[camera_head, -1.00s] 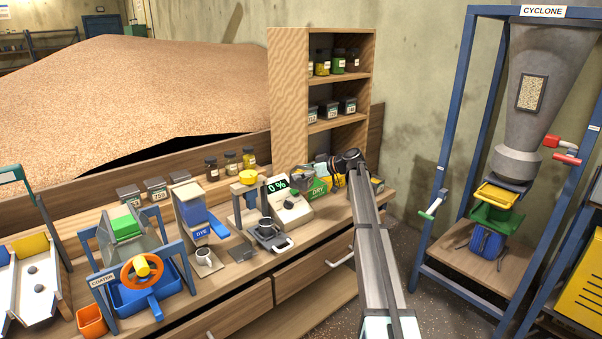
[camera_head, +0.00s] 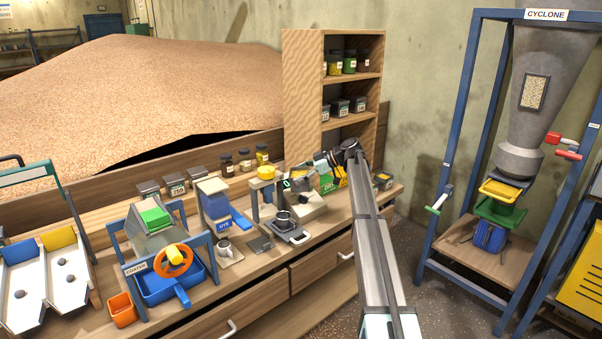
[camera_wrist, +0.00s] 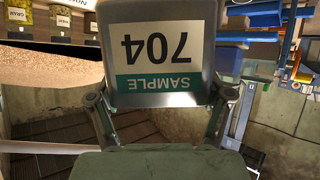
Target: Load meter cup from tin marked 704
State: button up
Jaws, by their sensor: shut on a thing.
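A grey tin (camera_wrist: 160,58) with a white and green label "SAMPLE 704" fills the top of the wrist view. The label reads upside down, as do the jar labels there. My gripper (camera_wrist: 160,100) is shut on it, one finger on each side. In the head view my gripper works near the meter (camera_head: 306,209), and a grey body there partly covers the meter's display. The metal meter cup (camera_head: 283,218) stands left of the meter, on a dark base with a pale handle. The tin's contents and the inside of the cup cannot be seen.
A green packet (camera_head: 326,181) and several small items crowd the bench by my wrist. A blue dye dispenser (camera_head: 214,205) and the coater (camera_head: 165,262) stand left. The shelf (camera_head: 302,95) is behind.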

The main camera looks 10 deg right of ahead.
aim_at(290, 183)
jog(key=shift+s+a+f+h, duration=0.25)
jog(key=shift+a+f, duration=0.2)
jog(key=shift+f, duration=0.2)
jog(key=shift+s+a+f+h, duration=0.15)
jog(key=shift+a+f+h, duration=0.1)
jog(key=shift+a+f, duration=0.3)
jog(key=shift+d+f, duration=0.1)
jog(key=shift+f, duration=0.05)
jog(key=shift+s+a+b, duration=0.15)
jog(key=shift+a+b, duration=0.05)
jog(key=shift+b, duration=0.4)
jog(key=shift+s+a+r+n+t+h+b, duration=0.15)
jog(key=shift+r+n+t+h+b, duration=0.25)
jog(key=shift+h+b, duration=0.55)
jog(key=shift+a+r+n+t+h+b, duration=0.2)
jog(key=shift+r+n+h+b, duration=0.4)
jog(key=shift+b, duration=0.65)
dwell(0.4)
jog(key=shift+s+a+r+n+t+h+b, duration=0.25)
jog(key=shift+r+n+t+h+b, duration=0.2)
jog(key=shift+h+b, duration=0.35)
jog(key=shift+s+a+r+n+t+h+b, duration=0.1)
jog(key=shift+a+r+n+t+h+b, duration=0.3)
jog(key=shift+h+b, duration=0.4)
dwell(0.6)
